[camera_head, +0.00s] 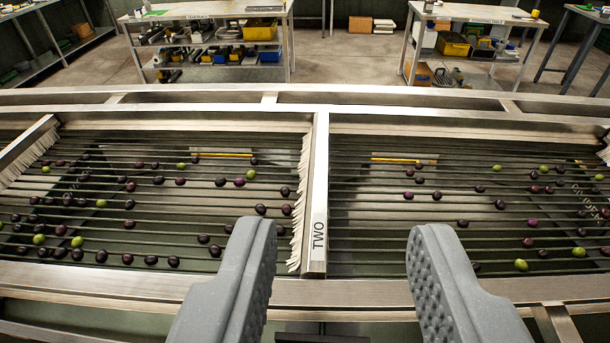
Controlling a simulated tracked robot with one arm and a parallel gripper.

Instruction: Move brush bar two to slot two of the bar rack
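Brush bar two (318,190) is a metal bar labelled TWO, with a row of pale bristles along its left side. It lies across the sizer's rollers (400,215), its near end at the front rail (360,291). My gripper (344,231) is open and empty. Its grey ribbed fingers show at the lower middle, one on each side of the bar's near end, with wide gaps and no visible contact. The bar rack and its slot two cannot be made out in this view.
Dark and green olives lie scattered on the rollers. Another bristled bar (28,142) is at the left, and bristles show at the right edge. A long frame rail (200,97) runs behind. Workbenches (210,10) with bins stand beyond bare floor.

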